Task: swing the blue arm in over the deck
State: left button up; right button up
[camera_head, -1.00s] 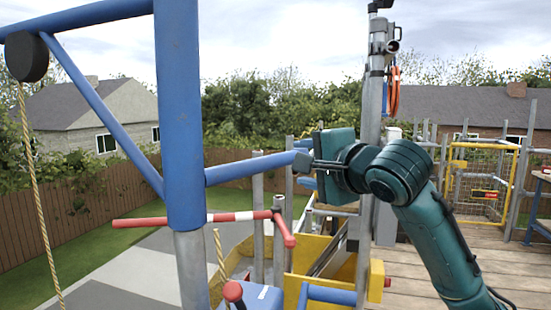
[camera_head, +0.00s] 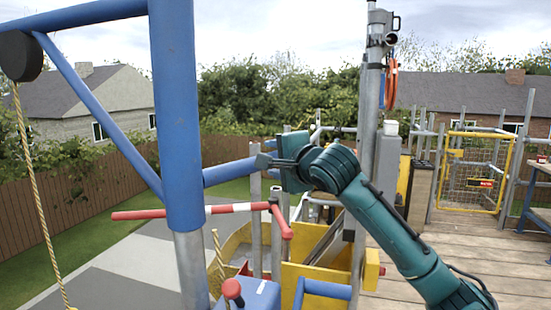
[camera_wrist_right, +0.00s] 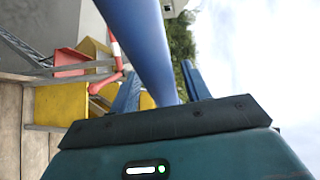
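The blue arm is a crane-like boom (camera_head: 75,18) with a diagonal brace (camera_head: 98,115) on a thick blue post (camera_head: 175,110). A black pulley (camera_head: 20,57) with a rope (camera_head: 42,200) hangs at its far left end. A blue handle bar (camera_head: 228,172) sticks out rightward from the post. My right gripper (camera_head: 268,160) is at the bar's free end. In the right wrist view the bar (camera_wrist_right: 150,50) runs between the two fingers (camera_wrist_right: 162,88), with a gap showing at the left finger. The gripper looks open around it. My left gripper is out of view.
A red-and-white barrier pole (camera_head: 190,211) lies below the bar. A yellow bin (camera_head: 315,275) and a grey pole (camera_head: 366,120) stand near my right arm. The wooden deck (camera_head: 480,265) is clear at right, with a yellow mesh gate (camera_head: 475,175) behind.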

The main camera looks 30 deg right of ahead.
grip_shut()
dwell(0.5)
